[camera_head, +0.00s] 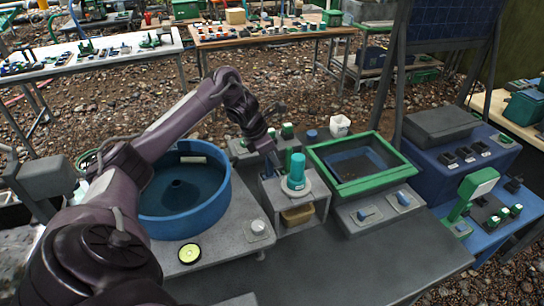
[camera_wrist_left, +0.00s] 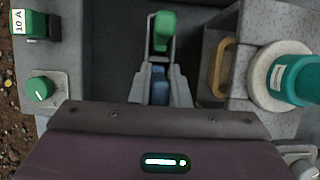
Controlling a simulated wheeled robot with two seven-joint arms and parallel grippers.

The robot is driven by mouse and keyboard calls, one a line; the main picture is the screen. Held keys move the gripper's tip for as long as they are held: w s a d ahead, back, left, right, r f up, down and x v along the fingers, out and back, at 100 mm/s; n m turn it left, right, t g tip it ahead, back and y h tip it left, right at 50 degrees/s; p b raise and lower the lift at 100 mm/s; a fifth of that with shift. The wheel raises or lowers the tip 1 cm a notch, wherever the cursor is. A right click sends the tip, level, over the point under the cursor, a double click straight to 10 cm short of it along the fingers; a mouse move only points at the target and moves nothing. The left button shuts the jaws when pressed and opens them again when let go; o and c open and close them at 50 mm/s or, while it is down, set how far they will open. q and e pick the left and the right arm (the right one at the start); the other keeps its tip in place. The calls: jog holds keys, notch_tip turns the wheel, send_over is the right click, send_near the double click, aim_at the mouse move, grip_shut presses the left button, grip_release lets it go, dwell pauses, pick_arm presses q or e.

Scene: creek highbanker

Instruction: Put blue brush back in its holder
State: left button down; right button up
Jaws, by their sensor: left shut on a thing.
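My left gripper (camera_head: 274,160) reaches down beside the grey stand. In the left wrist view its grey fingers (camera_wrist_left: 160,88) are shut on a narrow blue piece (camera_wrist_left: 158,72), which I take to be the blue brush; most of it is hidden. A green-topped piece (camera_wrist_left: 163,28) shows just beyond the fingertips; I cannot tell whether it touches them. I cannot make out the brush holder for certain. My right gripper is not in view.
The grey stand (camera_head: 268,189) carries a teal cylinder (camera_head: 296,169) in a pale ring and has a tan handle (camera_wrist_left: 222,68). A blue round tub (camera_head: 160,216) is on the left, a green-rimmed tray (camera_head: 326,172) on the right. The front grey surface (camera_head: 340,262) is clear.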

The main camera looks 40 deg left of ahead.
pick_arm(q)
jog(key=c, duration=1.4)
grip_release()
jog(key=shift+f, duration=0.1)
jog(key=shift+o, duration=0.2)
jog(key=shift+a+r, duration=0.1)
jog(key=shift+r, duration=0.25)
jog(key=p+v, duration=0.4)
jog(key=v, duration=0.7)
jog(key=shift+s+r, duration=0.2)
jog(key=shift+s, duration=0.05)
